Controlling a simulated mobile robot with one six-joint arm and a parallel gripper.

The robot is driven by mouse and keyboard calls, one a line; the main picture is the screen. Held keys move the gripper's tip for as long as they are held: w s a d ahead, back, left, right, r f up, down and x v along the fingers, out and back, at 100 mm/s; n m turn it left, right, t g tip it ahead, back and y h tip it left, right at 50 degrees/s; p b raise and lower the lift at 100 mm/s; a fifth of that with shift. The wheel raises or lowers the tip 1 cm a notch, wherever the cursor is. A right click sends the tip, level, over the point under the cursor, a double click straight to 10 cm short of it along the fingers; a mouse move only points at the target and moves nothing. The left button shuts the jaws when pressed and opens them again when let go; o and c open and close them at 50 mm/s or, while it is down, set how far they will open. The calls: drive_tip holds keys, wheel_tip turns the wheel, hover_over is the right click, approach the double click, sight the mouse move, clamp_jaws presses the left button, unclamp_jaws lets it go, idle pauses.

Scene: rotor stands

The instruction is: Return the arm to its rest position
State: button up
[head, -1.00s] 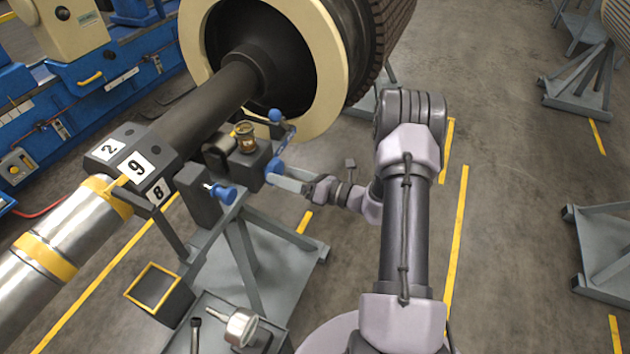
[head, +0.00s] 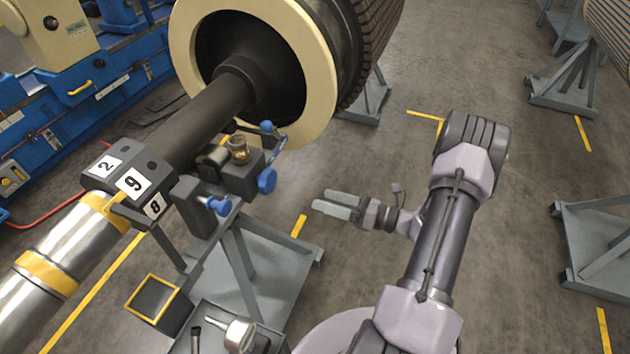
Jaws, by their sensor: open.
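My gripper (head: 333,205) is to the right of the rotor stand in the head view, over open floor. Its two grey fingers point left and are apart, with nothing between them. A gap of floor separates the fingertips from the blue knob (head: 267,181) on the stand's dark block. My arm (head: 436,240) is bent, with its elbow at the upper right and the forearm coming back toward the stand.
The rotor shaft (head: 206,117) and its cream-rimmed rotor (head: 316,125) lie across the grey stand (head: 268,270). Another grey stand (head: 598,250) is at right. Floor between is clear.

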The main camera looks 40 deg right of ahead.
drive_tip(key=s+a+r+n+g, duration=0.2)
drive_tip(key=a+r+n+g, duration=0.5)
drive_tip(key=a, duration=0.3)
drive_tip(key=s+a+r+n+g, duration=0.2)
drive_tip(key=a+r+n+g, duration=0.3)
drive_tip(key=a+r+n, duration=0.35)
drive_tip(key=s+a+r+n+t+h, duration=0.1)
drive_tip(key=s+a+r+n+h, duration=0.2)
drive_tip(key=s+n, duration=0.3)
drive_tip(key=s+a+r+n+t+h, duration=0.1)
drive_tip(key=s+a+r+n+h, duration=0.2)
drive_tip(key=n, duration=0.7)
wheel_tip(320, 180, up, 3)
drive_tip(key=s+h, duration=0.2)
drive_tip(key=shift+s+t, duration=0.4)
drive_tip(key=shift+a+f, duration=0.1)
